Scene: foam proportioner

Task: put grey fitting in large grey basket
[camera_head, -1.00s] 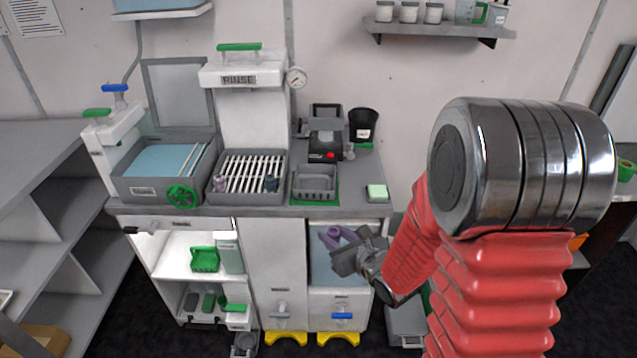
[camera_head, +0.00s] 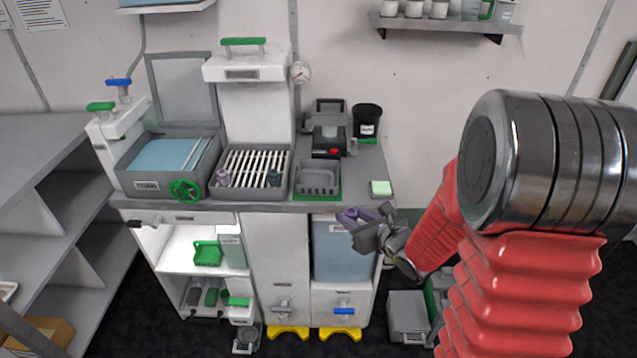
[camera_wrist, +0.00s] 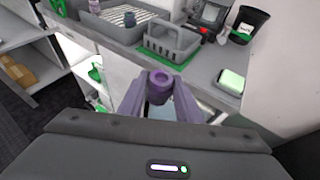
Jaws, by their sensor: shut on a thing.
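My gripper (camera_head: 360,222) is shut on a purple fitting (camera_wrist: 160,79), a short hollow cylinder held upright between the fingertips in the wrist view. It is held in front of the counter, near its front edge. A dark blue-grey fitting (camera_head: 272,177) stands on the white slats of a wide grey basin (camera_head: 250,188), with a pale purple fitting (camera_head: 222,175) at the left of the same slats. A grey basket (camera_head: 318,187) with slotted sides sits on a green mat right of the basin; it looks empty. In the wrist view the basket (camera_wrist: 170,50) is just beyond the held fitting.
A pale green sponge (camera_head: 381,188) lies near the counter's right front corner. A black cup (camera_head: 367,121) and a dark device with a red button (camera_head: 328,142) stand behind the basket. A blue-fronted bin (camera_head: 340,255) is below the counter. A grey box (camera_head: 408,318) stands on the floor.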

